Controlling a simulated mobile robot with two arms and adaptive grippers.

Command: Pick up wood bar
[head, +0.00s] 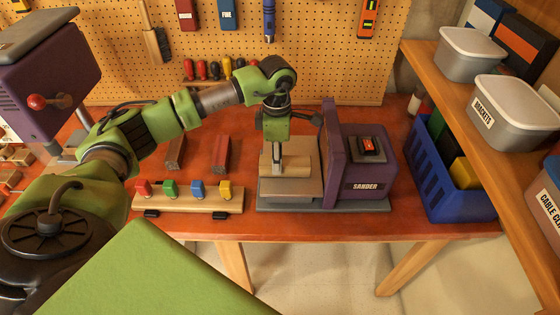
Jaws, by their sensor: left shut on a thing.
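A pale wood bar (295,167) is at the sander (362,160), low over or on its light work table (292,187); I cannot tell whether it touches the table. My left gripper (277,158) points down and is shut on this bar near its left part. The gripper hides some of the bar. A brown bar (175,150) and a reddish bar (221,153) lie on the bench to the left of the gripper. My right gripper is not in view.
A wooden rack with coloured clamps or knobs (188,200) stands at the bench's front, left of the sander. A blue bin (448,190) stands right of the sander. A purple machine (45,80) is at left. A shelf with grey boxes (512,112) overhangs the right.

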